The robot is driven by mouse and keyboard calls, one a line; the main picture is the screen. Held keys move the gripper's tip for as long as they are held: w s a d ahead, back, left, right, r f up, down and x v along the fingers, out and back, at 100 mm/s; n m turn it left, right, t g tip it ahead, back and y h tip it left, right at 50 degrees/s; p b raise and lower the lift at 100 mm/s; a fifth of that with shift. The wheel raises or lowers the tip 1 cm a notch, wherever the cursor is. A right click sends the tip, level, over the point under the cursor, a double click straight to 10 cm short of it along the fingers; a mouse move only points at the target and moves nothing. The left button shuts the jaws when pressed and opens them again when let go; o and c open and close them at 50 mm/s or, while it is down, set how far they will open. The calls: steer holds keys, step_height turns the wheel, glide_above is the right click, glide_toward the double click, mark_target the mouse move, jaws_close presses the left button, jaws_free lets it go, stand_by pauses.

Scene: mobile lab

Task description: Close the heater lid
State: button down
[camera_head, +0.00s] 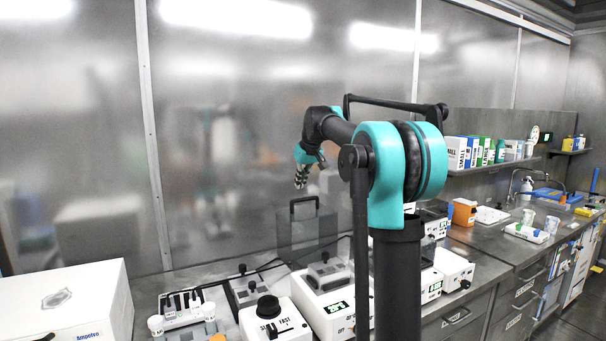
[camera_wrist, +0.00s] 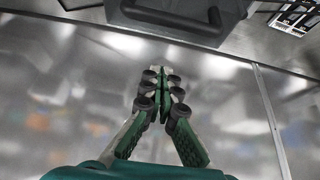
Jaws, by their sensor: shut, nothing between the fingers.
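The heater (camera_head: 322,304) is a white box with a green display, standing on the bench in the head view. Its lid (camera_head: 322,228) is a see-through grey cover with a black handle (camera_head: 304,201), raised upright at the heater's back. My gripper (camera_head: 300,184) is above the lid handle, pointing down, and looks apart from it. In the wrist view my gripper (camera_wrist: 163,70) is shut and empty against the metal wall. The dark lid (camera_wrist: 180,28) and its handle (camera_wrist: 175,18) lie at the top of that view, beyond the fingertips. My arm hides part of the heater's right side.
A white stirrer (camera_head: 272,320) with a black knob stands left of the heater, near a tube rack (camera_head: 182,308). A large white box (camera_head: 75,300) is at far left. The metal wall (camera_head: 230,130) is close behind the lid. More devices (camera_head: 455,268) stand on the right.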

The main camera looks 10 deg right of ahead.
mark_target(304, 210)
steer(key=shift+w+f, duration=0.25)
steer(key=shift+f, duration=1)
steer(key=shift+s+d, duration=0.15)
steer(key=shift+s, duration=0.6)
steer(key=shift+s+d+f, duration=0.1)
steer(key=shift+s+d, duration=0.05)
steer(key=shift+s, duration=0.3)
steer(key=shift+s+d+f, duration=0.1)
steer(key=shift+s+d, duration=0.05)
steer(key=shift+s, duration=0.25)
steer(key=shift+s, duration=0.1)
